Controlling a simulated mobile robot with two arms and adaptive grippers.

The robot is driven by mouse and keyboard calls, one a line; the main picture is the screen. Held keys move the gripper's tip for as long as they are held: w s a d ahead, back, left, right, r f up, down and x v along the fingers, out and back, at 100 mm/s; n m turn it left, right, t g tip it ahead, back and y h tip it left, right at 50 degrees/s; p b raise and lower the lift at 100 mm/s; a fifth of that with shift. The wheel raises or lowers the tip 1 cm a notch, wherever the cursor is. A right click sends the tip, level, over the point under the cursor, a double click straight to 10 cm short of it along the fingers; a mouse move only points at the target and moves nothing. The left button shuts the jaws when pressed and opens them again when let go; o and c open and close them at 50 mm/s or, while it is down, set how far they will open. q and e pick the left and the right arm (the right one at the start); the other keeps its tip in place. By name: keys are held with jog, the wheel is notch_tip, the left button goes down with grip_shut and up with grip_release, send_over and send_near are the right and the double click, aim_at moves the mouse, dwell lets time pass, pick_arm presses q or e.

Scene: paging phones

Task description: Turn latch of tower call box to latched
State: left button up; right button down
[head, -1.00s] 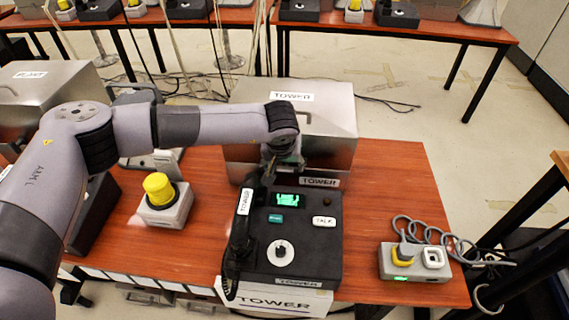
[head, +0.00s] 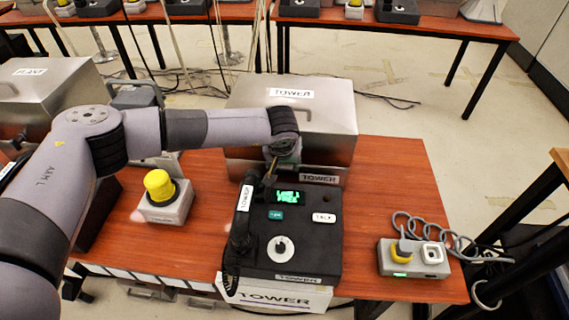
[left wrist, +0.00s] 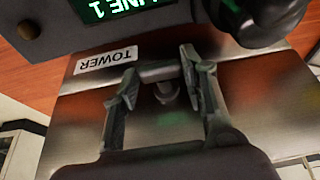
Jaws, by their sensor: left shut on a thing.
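The tower call box (head: 335,112) is a brushed-metal box labelled TOWER, standing at the back of the middle table. Its front face also shows in the left wrist view (left wrist: 75,115). Its latch (left wrist: 160,72), a short grey bar on a round stem, sits between the fingers of my left gripper (left wrist: 159,68), beside the TOWER label. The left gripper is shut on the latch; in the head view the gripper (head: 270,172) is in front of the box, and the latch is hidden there. My right gripper is not in view.
A black TOWER phone console (head: 315,240) with a lit green screen and a handset (head: 242,225) on its left stands just before the box. A yellow-topped button box (head: 162,198) is at left, a grey corded unit (head: 410,258) at right.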

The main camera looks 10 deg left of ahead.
pick_arm(q)
jog(key=c, duration=0.4)
jog(key=shift+a+f+b, duration=0.1)
jog(key=shift+f+b, duration=0.05)
jog(key=shift+b, duration=0.2)
jog(key=h+b, duration=0.1)
jog(key=b, duration=0.2)
jog(key=h+b, duration=0.2)
jog(key=b, duration=0.1)
jog(key=a+n+h+b, duration=0.1)
jog(key=b, duration=0.1)
jog(key=shift+f+h+b, duration=0.3)
jog(key=shift+f+b, duration=0.05)
jog(key=shift+b, duration=0.05)
jog(key=shift+r+h+b, duration=0.15)
jog(key=shift+h+b, duration=0.15)
jog(key=shift+b, duration=0.15)
jog(key=shift+r, duration=0.15)
jog(key=o, duration=1.1)
jog(key=shift+o, duration=0.2)
